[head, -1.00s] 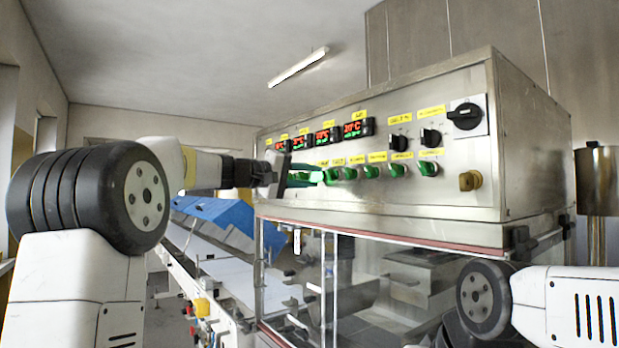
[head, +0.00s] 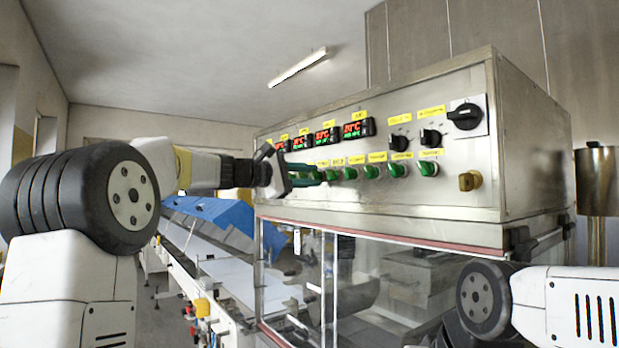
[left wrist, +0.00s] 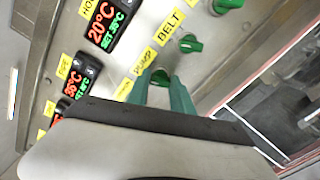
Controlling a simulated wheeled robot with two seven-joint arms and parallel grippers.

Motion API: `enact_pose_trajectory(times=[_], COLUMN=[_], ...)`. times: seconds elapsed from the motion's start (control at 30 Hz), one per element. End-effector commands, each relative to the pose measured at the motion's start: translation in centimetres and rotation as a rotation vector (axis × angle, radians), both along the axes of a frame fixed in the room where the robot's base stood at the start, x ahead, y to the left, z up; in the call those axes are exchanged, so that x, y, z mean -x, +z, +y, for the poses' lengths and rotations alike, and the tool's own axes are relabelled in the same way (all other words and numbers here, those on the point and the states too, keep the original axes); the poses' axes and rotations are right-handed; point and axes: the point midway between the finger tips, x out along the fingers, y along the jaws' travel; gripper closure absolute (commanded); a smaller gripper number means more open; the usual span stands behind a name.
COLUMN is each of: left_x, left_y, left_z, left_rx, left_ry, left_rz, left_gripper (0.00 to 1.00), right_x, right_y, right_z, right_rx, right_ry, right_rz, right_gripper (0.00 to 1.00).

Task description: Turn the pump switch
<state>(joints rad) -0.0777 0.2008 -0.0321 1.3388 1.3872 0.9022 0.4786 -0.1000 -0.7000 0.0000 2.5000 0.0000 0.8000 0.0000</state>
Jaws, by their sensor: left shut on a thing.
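The pump switch (left wrist: 160,77) is a green knob beside the yellow PUMP label (left wrist: 145,61) on the steel control panel (head: 455,195). My left gripper (head: 318,176) reaches the panel from the left, and its green fingers are shut on the pump switch. In the left wrist view the left gripper's two fingers (left wrist: 162,84) lie on either side of the knob. In the head view the fingers largely hide the pump switch. The knob's exact angle is hard to read. My right gripper is out of view; only part of my right arm shows at the lower right.
Several other green switches (head: 398,170) sit in the same row, close to the right of the gripped one. Black rotary knobs (head: 430,137) and red-green temperature displays (head: 358,128) are above. Clear glass panels (head: 290,270) lie below, with a conveyor (head: 210,262) at left.

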Motion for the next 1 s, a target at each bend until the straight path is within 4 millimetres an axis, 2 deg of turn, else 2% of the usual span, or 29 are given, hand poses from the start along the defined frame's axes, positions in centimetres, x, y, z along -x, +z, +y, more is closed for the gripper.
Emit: enact_pose_trajectory(times=[0.3,0.77,0.8,0.9,1.0], left_x=[-0.03,-0.04,-0.04,-0.03,-0.03], left_y=[-0.10,-0.12,-0.12,-0.11,-0.07], left_z=[0.03,0.03,0.03,0.02,0.02], left_rx=[0.056,0.063,0.063,0.064,0.064], left_ry=[0.000,0.000,0.000,0.000,0.000], left_rz=[0.081,0.091,0.091,0.090,0.090], left_gripper=[1.00,1.00,0.69,0.51,0.51], right_x=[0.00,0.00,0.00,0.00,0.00], right_y=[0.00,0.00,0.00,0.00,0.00], right_z=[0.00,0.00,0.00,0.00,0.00], right_rx=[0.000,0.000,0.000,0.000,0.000], right_ry=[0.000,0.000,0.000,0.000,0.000], right_rz=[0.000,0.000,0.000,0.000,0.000], right_gripper=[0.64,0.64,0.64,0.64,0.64])
